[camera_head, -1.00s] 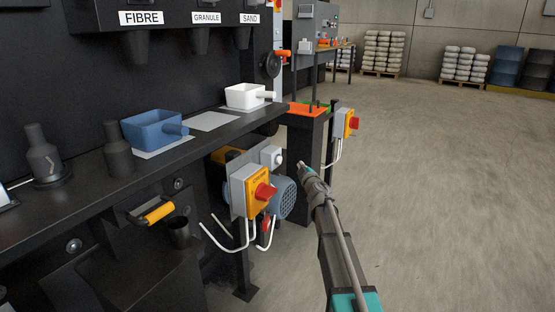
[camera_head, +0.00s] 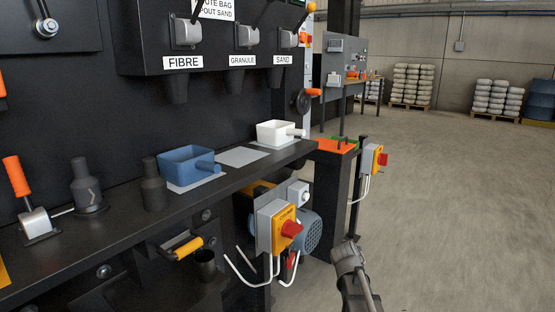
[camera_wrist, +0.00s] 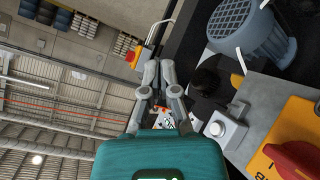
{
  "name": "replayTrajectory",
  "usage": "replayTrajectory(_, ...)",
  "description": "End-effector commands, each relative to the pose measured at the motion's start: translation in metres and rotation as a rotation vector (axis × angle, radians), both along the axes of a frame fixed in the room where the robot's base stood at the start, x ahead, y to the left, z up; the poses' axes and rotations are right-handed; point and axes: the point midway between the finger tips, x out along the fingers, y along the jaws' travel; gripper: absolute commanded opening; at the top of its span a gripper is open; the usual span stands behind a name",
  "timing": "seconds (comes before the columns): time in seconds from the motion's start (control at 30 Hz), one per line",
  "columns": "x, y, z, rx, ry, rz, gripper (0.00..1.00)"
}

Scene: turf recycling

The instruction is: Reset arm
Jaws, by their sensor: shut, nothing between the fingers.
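My gripper (camera_head: 347,248) shows at the bottom right of the head view, in front of the dark workbench and over the concrete floor. Only its grey front part is in the picture. In the wrist view my gripper (camera_wrist: 160,68) shows its teal body and two grey fingers drawn together with nothing held. It is apart from the motor and the switch boxes.
The bench (camera_head: 120,235) carries a blue scoop (camera_head: 187,166) and a white scoop (camera_head: 277,133). Below its edge are a yellow switch box (camera_head: 277,228) and a blue motor (camera_head: 311,232). A second switch box (camera_head: 374,160) stands farther back. Floor at right (camera_head: 460,220) is clear.

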Motion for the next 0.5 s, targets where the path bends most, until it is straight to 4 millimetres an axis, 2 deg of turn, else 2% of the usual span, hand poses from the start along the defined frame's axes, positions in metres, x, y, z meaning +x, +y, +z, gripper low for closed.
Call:
replayTrajectory(0.03, -0.021, 0.003, -0.006, 0.033, 0.055, -0.022, 0.0)
replayTrajectory(0.3, -0.118, 0.031, -0.044, 0.229, 0.385, -0.095, 0.0)
replayTrajectory(0.5, -0.178, 0.057, -0.058, 0.345, 0.596, -0.095, 0.0)
